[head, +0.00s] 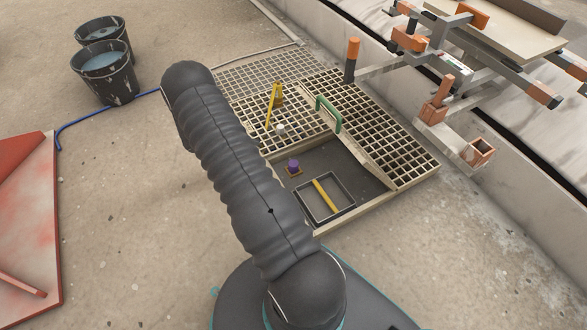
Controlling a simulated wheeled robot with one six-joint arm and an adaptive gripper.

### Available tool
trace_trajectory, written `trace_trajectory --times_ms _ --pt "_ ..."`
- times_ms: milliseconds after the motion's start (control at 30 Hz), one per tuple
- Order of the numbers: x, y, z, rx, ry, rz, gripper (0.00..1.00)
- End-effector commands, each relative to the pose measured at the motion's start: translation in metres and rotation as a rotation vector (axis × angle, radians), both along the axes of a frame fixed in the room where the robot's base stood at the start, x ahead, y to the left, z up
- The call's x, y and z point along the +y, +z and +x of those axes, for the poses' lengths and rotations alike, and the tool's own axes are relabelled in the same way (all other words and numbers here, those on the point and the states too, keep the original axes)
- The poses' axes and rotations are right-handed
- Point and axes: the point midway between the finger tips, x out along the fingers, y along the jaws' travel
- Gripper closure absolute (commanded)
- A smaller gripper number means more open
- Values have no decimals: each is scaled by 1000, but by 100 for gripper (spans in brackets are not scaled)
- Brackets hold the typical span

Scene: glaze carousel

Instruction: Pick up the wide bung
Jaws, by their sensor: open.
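No thing in the head view can be named the wide bung with certainty. A small purple knob-like piece (293,164) sits on a small tan base inside the open dark pit (345,160). A small pale rounded piece (281,130) sits on the grating just behind it. Both are too small to tell clearly. My arm rises from the bottom of the picture, bends at the upper left and covers the pit's left side. My gripper does not show.
A grey frame (351,206) with a yellow bar (327,195) is in the pit. A green handle (337,116) and yellow stand (268,108) rise at the grating (375,115). Buckets (105,85), a red board (28,225) and a clamp rig (437,105) stand around.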

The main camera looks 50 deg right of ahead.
Motion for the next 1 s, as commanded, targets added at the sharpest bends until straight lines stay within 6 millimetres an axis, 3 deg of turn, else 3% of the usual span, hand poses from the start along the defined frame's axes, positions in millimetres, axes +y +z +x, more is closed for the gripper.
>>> trace_trajectory --times_ms 33,200,367,800,1000 --pt "-4 -17 -3 25 12 -4 28" --pt "-11 -46 -8 78 43 -14 28" --pt "-17 -58 -12 96 53 -17 28" --pt "-71 -92 -42 96 52 -16 28" --pt "-80 -97 -47 96 54 -17 28"
